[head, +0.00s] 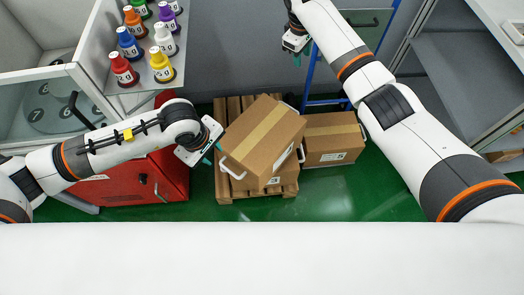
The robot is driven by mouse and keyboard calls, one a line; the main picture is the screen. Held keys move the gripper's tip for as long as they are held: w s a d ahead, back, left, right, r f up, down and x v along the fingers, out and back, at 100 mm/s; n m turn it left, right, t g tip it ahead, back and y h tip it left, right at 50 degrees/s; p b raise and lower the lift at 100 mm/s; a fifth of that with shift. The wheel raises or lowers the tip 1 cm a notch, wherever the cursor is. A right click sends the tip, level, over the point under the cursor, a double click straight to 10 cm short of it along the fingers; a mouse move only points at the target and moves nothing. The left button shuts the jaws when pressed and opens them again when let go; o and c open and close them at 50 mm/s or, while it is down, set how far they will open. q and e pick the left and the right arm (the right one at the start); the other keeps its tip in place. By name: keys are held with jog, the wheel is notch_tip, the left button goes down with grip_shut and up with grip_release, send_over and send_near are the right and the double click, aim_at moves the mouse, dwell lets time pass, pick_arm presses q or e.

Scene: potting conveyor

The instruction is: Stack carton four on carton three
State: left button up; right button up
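A large brown carton (262,132) with a tape strip sits turned at an angle above the wooden pallet. White handles show at its lower left and upper right. Part of another carton (287,187) shows beneath it, mostly hidden. A further carton (331,137) lies to the right, beside the pallet. My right gripper (302,53) is up beyond the cartons, fingers apart and empty.
The wooden pallet (224,187) stands on the green floor. A red cabinet (150,186) is at the left. A shelf (113,83) of colored numbered bottles is at the upper left. A blue ladder-like frame (311,72) stands behind the right carton. Green floor is clear at lower right.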

jog(key=shift+s+a+r, duration=0.15)
jog(key=shift+s+r, duration=0.05)
jog(key=shift+r, duration=1)
jog(key=shift+s+a+r, duration=0.15)
jog(key=shift+r, duration=1)
